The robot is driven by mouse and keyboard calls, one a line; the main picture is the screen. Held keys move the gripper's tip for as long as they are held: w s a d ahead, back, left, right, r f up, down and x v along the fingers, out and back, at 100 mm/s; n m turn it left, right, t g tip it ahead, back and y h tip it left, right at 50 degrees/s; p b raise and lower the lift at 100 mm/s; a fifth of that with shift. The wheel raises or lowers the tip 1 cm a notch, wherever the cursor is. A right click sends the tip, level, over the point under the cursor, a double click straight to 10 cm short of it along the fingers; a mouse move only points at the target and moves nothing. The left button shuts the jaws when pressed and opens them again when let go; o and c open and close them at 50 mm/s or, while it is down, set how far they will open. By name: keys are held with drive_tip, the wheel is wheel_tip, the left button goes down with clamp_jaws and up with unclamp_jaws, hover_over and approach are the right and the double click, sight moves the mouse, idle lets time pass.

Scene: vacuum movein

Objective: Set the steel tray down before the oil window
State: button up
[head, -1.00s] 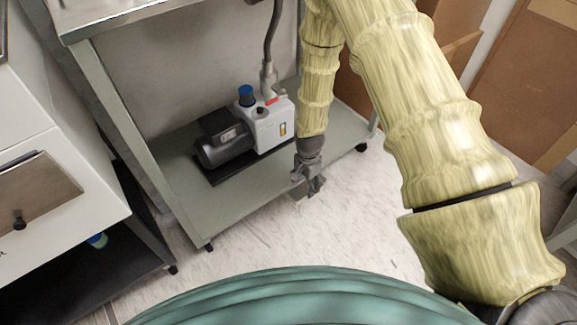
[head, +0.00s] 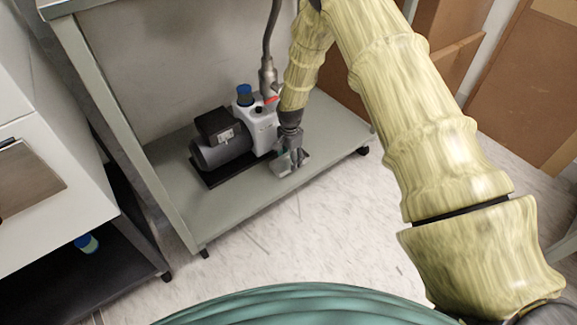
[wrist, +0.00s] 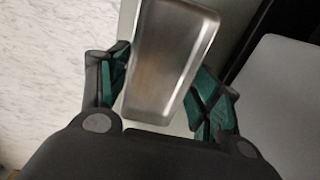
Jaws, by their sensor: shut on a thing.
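The steel tray (wrist: 172,60) is a shallow, shiny metal tray held between the fingers of my gripper (wrist: 163,95) in the wrist view. In the head view my gripper (head: 291,160) is over the cart's lower shelf, in front of the right end of the vacuum pump. The tray (head: 283,165) shows small there; whether it touches the shelf I cannot tell. The pump (head: 222,140) has a dark motor, a white oil case (head: 262,118) and a blue cap. My arm and gripper hide the oil window on its front.
The pump stands on a dark base on the grey lower shelf (head: 215,210). A grey hose (head: 270,45) rises from its top. Cart legs stand at the left and right. Bare shelf lies in front of the pump. A white cabinet (head: 60,180) is at the left.

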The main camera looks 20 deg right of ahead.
sight(289, 162)
drive_tip(key=shift+w+f, duration=0.1)
drive_tip(key=shift+w, duration=0.2)
drive_tip(key=shift+f+b, duration=1.15)
drive_tip(key=shift+f, duration=0.5)
drive_tip(key=shift+f, duration=0.1)
drive_tip(key=o, duration=1.1)
wheel_tip(289, 162, up, 12)
drive_tip(key=p, duration=0.5)
drive_tip(key=shift+p, duration=0.35)
